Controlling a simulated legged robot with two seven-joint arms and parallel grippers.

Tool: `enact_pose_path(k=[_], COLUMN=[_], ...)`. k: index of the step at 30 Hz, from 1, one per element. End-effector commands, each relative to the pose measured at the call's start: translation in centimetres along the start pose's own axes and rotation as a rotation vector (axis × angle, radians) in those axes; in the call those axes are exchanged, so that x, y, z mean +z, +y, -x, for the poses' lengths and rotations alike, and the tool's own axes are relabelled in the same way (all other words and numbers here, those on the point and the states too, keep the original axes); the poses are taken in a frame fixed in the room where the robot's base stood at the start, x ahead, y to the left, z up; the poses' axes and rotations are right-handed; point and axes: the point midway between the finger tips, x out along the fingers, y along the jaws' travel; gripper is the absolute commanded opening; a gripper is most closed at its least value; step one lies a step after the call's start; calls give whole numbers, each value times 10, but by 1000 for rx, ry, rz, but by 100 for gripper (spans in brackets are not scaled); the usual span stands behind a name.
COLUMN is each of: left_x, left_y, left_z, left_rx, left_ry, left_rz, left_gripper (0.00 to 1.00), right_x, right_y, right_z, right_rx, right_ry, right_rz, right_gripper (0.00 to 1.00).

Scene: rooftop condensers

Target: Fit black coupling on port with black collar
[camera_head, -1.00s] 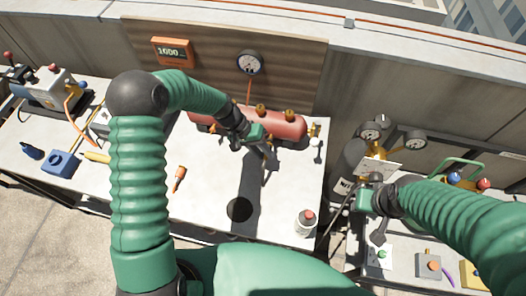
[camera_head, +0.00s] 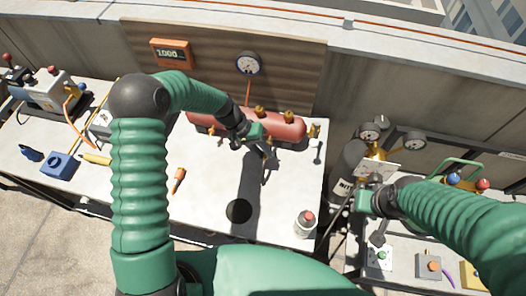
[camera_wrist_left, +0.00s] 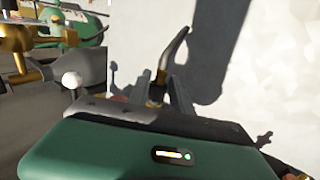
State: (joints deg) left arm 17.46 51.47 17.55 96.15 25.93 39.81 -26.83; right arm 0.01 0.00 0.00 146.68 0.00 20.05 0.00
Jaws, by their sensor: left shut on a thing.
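My left gripper (camera_head: 264,152) is over the white table, just in front of the red tank (camera_head: 285,126). In the left wrist view its fingers (camera_wrist_left: 168,95) are shut on a black coupling (camera_wrist_left: 178,45) with a brass part near the fingers; its black end sticks up and bends right. The tank carries brass fittings (camera_head: 259,112) on top and a brass valve (camera_head: 313,130) at its right end. I cannot make out which port has a black collar. My right gripper (camera_head: 372,207) is beside the gas cylinder and gauges at the right; its fingers are unclear.
A round dial (camera_head: 248,63) and an orange display (camera_head: 171,53) are on the back board. An orange-handled tool (camera_head: 179,178) and a red-capped bottle (camera_head: 305,224) are on the table (camera_head: 210,200). A blue block (camera_head: 60,165) lies left. The front middle is mostly clear.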

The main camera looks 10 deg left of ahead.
Motion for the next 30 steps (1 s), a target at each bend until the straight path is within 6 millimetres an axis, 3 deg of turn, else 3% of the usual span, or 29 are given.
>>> enact_pose_path(k=[5,6,12,21,30], left_x=[-2,-2,-2,1,28], left_y=[0,0,0,0,0], left_z=[0,0,0,0,1], left_rx=[-1,-1,0,0,0], left_ry=[3,4,3,2,2], left_rz=[0,0,0,0,1], left_gripper=[0,29,52,52,52], right_x=[0,0,0,0,-1], right_y=[0,0,0,0,0], right_z=[0,0,0,0,5], right_rx=[0,0,0,0,0], right_ry=[0,0,0,0,0], right_rz=[0,0,0,0,0], right_gripper=[36,36,36,36,36])
